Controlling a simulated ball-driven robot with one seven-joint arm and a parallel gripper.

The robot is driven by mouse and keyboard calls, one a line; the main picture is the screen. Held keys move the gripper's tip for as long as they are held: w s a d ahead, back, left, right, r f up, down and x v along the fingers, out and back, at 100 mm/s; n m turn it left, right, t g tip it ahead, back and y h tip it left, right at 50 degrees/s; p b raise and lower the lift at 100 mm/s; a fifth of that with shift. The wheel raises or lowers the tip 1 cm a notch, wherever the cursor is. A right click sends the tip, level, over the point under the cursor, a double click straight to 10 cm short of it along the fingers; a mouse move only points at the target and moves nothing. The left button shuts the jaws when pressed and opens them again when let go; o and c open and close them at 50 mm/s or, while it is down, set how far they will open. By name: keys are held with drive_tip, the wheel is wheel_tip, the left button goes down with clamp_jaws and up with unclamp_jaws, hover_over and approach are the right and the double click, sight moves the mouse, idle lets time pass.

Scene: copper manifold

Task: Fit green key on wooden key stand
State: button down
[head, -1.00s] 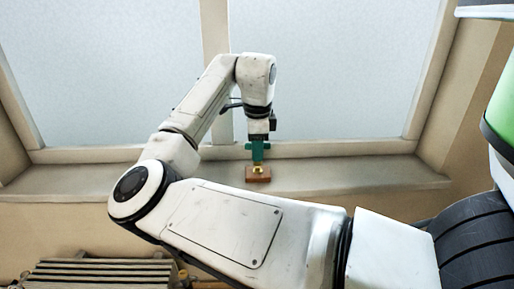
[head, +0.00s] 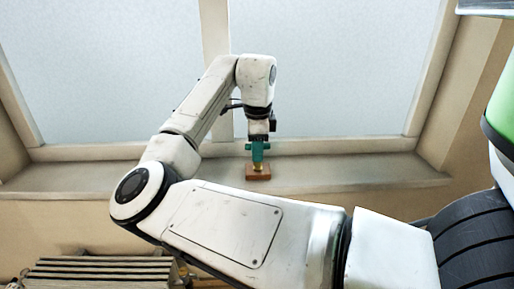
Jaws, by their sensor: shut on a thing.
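The green key (head: 258,148) is a small teal-green piece hanging upright below my wrist in the head view. My gripper (head: 259,138) is small and dark at this distance and is shut on the key's upper part. The wooden key stand (head: 258,173) is a small reddish-brown block on the window sill, directly below the key. A yellow brass-coloured part (head: 258,166) shows on its top. The key's lower end lines up with this part in the picture. I cannot tell whether they touch or how far the key is in.
The pale window sill (head: 340,170) is clear on both sides of the stand. The window (head: 330,70) with its frame rises close behind. A slatted grey-brown thing (head: 105,270) stands at the lower left, partly behind my arm.

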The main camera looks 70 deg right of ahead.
drive_tip(key=shift+f, duration=0.4)
drive_tip(key=c, duration=0.8)
unclamp_jaws()
drive_tip(key=shift+r, duration=0.1)
wheel_tip(320, 180, up, 10)
drive_tip(key=a+b, duration=0.1)
drive_tip(key=shift+s+r, duration=0.25)
drive_tip(key=shift+a, duration=0.1)
idle(0.5)
